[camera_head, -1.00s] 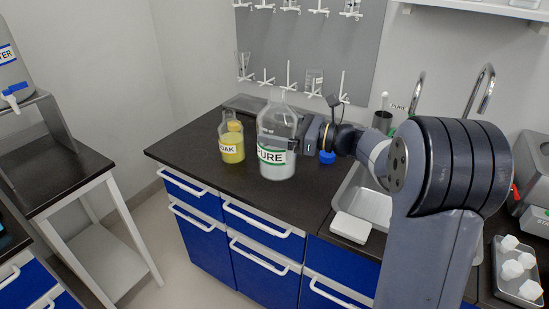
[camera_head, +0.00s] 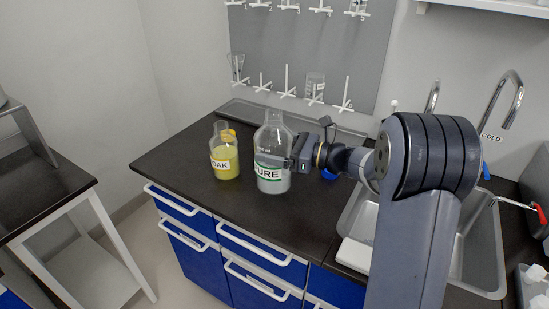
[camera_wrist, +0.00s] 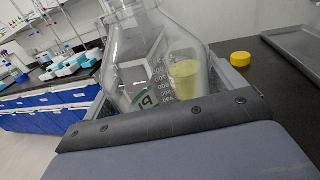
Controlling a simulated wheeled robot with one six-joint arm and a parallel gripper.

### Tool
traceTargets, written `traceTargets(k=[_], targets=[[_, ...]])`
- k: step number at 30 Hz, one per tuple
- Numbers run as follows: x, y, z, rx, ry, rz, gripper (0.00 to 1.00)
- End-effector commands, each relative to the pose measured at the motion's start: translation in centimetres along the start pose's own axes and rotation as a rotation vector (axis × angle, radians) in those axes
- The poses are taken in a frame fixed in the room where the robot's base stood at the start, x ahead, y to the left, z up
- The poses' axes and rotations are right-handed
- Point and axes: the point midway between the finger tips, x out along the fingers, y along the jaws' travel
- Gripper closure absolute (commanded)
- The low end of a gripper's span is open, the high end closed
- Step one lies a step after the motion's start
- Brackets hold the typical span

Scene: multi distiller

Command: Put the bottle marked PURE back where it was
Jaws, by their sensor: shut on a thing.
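The bottle marked PURE (camera_head: 274,142) is a clear glass bottle with a white label with green bands and pale contents, upright at the counter's front left. My gripper (camera_head: 288,163) is shut on it from the right. In the wrist view the glass bottle (camera_wrist: 136,50) stands between the jaws, label partly readable. Its base appears at or just above the counter; I cannot tell whether it touches. No cap shows on its neck.
A bottle of yellow liquid (camera_head: 226,160), its label ending in OAK, stands close on the left. A yellow cap (camera_wrist: 241,59) lies on the dark counter (camera_head: 180,150). A blue cap (camera_head: 328,174) is behind my wrist. A sink (camera_head: 485,255) lies right, a pegboard (camera_head: 300,45) behind.

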Motion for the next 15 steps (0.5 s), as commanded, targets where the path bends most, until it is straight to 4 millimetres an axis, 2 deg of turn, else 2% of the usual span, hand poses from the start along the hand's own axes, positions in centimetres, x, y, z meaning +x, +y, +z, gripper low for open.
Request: traceTargets(k=[7,15], targets=[[0.0,0.0,-2.9,0.001,-0.003,0.0,0.75],[0.0,0.0,-3.1,-0.002,-0.004,0.0,0.75]])
